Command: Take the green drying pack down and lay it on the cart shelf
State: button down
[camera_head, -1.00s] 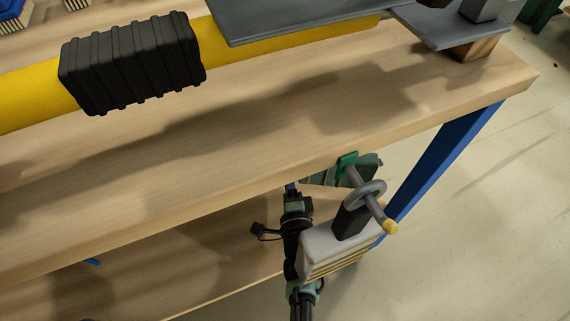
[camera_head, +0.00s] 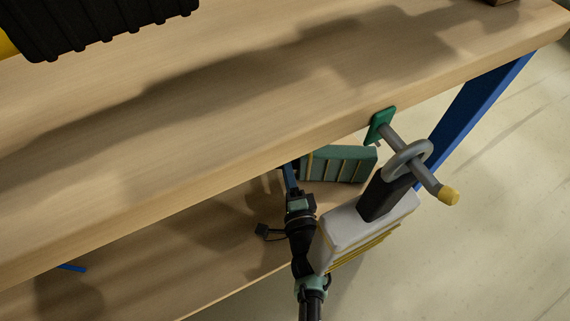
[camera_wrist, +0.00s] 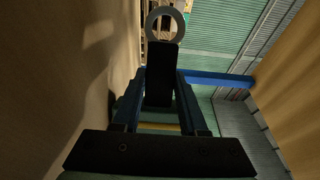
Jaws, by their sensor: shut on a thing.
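The green drying pack (camera_head: 338,164), with yellow stripes, is under the bench top's front edge in the head view, behind a white pack. In the wrist view its black neck (camera_wrist: 160,85) sits between my gripper's blue fingers, with a grey ring (camera_wrist: 165,23) above it. No peg shows through this ring. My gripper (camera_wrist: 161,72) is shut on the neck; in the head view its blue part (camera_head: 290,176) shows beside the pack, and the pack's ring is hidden. I cannot make out the cart shelf with certainty.
A white pack (camera_head: 360,232) with yellow stripes hangs by its ring on a grey yellow-tipped peg (camera_head: 424,176), close right of my arm. The wooden bench top (camera_head: 260,110) is above, a lower board (camera_head: 215,245) below. A blue leg (camera_head: 475,100) stands right. Floor is open beyond.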

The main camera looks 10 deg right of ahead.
jog(key=shift+c, duration=1.8)
grip_release()
jog(key=s+p, duration=0.2)
jog(key=s, duration=0.4)
jog(key=s+p, duration=0.2)
jog(key=s, duration=0.4)
jog(key=shift+d+r+p, duration=0.1)
jog(key=shift+d+p, duration=0.1)
jog(key=shift+p, duration=0.2)
jog(key=shift+s, duration=0.45)
jog(key=shift+s, duration=0.1)
